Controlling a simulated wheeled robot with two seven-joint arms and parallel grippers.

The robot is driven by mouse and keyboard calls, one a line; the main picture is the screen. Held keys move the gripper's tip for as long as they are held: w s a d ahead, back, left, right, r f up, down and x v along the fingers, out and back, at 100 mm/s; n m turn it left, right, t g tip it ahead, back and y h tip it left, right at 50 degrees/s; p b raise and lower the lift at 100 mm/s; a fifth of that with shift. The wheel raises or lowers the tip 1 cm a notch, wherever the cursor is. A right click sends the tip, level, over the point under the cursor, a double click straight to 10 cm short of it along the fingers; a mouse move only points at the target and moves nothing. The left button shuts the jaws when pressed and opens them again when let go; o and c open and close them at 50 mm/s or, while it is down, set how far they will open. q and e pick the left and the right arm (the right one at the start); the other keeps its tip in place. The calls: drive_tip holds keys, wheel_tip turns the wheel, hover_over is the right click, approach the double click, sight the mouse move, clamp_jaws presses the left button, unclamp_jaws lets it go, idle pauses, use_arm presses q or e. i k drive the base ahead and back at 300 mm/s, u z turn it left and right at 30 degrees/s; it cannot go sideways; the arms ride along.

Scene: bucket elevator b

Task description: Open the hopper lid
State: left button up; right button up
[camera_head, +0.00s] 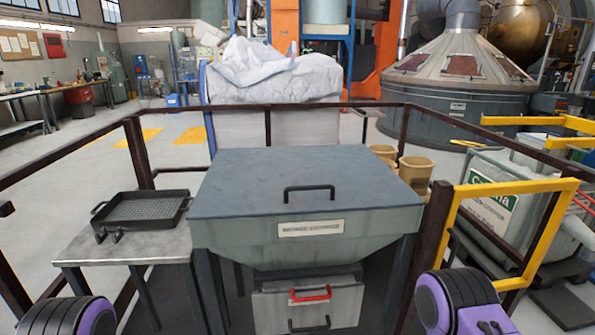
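The hopper (290,243) stands in the middle of the view, a grey-green box on legs with a label on its front. Its flat dark grey lid (250,177) lies level on top and is closed. A black bar handle (309,193) sits on the lid near its front edge. Parts of my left arm show at the bottom left corner and parts of my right arm at the bottom right. Neither gripper's fingers can be seen. Neither arm touches the hopper or its lid.
A metal side table (135,248) with a black perforated tray (145,210) stands left of the hopper. Dark railings (267,105) surround the area. A yellow rail (510,187) stands at the right. Below the hopper is a panel with a red handle (310,294). Tan buckets (414,172) stand behind right.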

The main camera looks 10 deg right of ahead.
sight(239, 182)
drive_tip(key=z, duration=0.55)
drive_tip(key=k, duration=0.65)
drive_tip(key=z, duration=0.85)
drive_tip(key=i, duration=0.8)
drive_tip(key=u, duration=0.65)
drive_tip(key=i, duration=0.65)
drive_tip(key=u, duration=0.7)
